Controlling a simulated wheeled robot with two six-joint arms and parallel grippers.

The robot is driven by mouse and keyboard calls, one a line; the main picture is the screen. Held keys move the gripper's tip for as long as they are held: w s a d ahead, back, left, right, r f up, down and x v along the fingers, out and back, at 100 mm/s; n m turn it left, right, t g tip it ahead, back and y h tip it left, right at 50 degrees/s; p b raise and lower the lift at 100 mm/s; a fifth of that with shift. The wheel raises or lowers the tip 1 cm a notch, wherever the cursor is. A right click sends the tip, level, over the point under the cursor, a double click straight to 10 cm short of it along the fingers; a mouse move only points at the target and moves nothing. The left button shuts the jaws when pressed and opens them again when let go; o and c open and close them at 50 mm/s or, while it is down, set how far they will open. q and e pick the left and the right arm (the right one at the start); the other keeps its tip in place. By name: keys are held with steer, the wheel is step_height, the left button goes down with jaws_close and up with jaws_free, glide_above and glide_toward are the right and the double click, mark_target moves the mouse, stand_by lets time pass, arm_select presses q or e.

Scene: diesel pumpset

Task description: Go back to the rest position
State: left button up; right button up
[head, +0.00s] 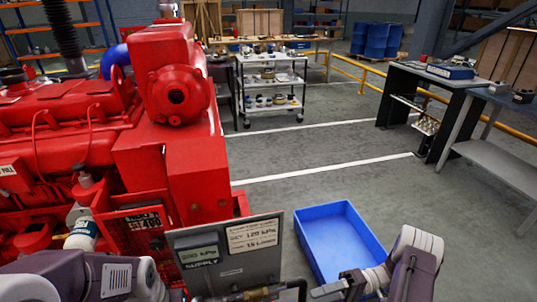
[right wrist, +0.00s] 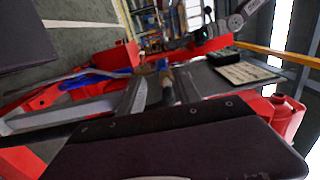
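My right gripper (head: 328,291) is at the bottom of the head view, just right of the pipe fitting (head: 250,294) under the grey supply panel (head: 228,254). In the right wrist view its fingers (right wrist: 160,92) stand apart, with a brass-and-grey pipe showing beyond and between them. No held object is clear. My left arm (head: 80,275) crosses the bottom left of the head view; its fingertips are hidden there. A grey arm (right wrist: 235,22) at the top of the right wrist view ends in a small dark part, too small to read.
The red diesel engine (head: 180,95) fills the left, close to my left arm. A blue tray (head: 335,240) lies behind my right gripper. A white trolley (head: 270,85) and dark workbench (head: 440,85) stand farther back. The middle floor is clear.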

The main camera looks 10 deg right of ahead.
steer(key=s+a+r+g+h, duration=0.25)
steer(key=s+h, duration=0.25)
steer(key=h, duration=1)
step_height(320, 180, up, 19)
steer(key=w+m+t+h+p, duration=0.1)
steer(key=t+p, duration=0.4)
steer(key=p, duration=1)
steer(key=shift+w+h, duration=0.35)
steer(key=shift+h, duration=0.55)
